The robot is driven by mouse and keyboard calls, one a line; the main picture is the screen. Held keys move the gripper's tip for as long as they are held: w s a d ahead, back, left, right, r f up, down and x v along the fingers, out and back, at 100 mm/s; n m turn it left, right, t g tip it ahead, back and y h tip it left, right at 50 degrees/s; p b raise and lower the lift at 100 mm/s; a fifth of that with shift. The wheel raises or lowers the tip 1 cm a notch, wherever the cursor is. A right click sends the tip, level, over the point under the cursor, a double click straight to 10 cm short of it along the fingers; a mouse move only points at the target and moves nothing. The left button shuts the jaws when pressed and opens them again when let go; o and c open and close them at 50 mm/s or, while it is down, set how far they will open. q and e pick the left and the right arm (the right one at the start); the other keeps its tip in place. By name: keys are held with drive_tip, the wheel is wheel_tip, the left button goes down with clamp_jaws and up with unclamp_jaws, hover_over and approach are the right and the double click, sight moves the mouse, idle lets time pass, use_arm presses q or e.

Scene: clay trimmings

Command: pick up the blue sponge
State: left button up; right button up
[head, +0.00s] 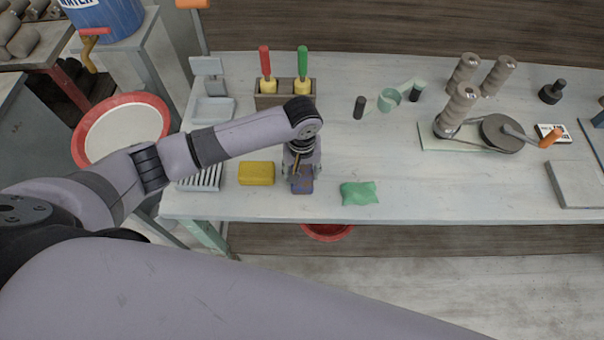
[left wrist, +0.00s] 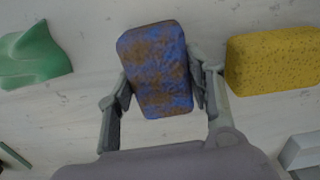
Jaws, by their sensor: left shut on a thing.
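The blue sponge (left wrist: 155,70) is blue with brown clay stains. In the left wrist view it sits between the two fingers of my left gripper (left wrist: 160,90), which is shut on it. In the head view the sponge (head: 302,185) shows under my left gripper (head: 302,172), near the front edge of the table. I cannot tell whether it is touching the tabletop or raised a little. My right gripper is in neither view.
A yellow sponge (head: 256,173) lies just left of the gripper and a green cloth (head: 360,193) to the right. Behind stands a wooden holder (head: 284,98) with red- and green-handled tools.

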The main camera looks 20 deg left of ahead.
sight(302, 171)
use_arm(q)
drive_tip(key=shift+c, duration=0.5)
drive_tip(key=shift+r, duration=0.6)
wheel_tip(302, 171, up, 19)
drive_tip(key=b, duration=0.1)
drive_tip(key=o, duration=0.4)
drive_tip(key=shift+f, duration=0.1)
drive_tip(key=c, duration=0.5)
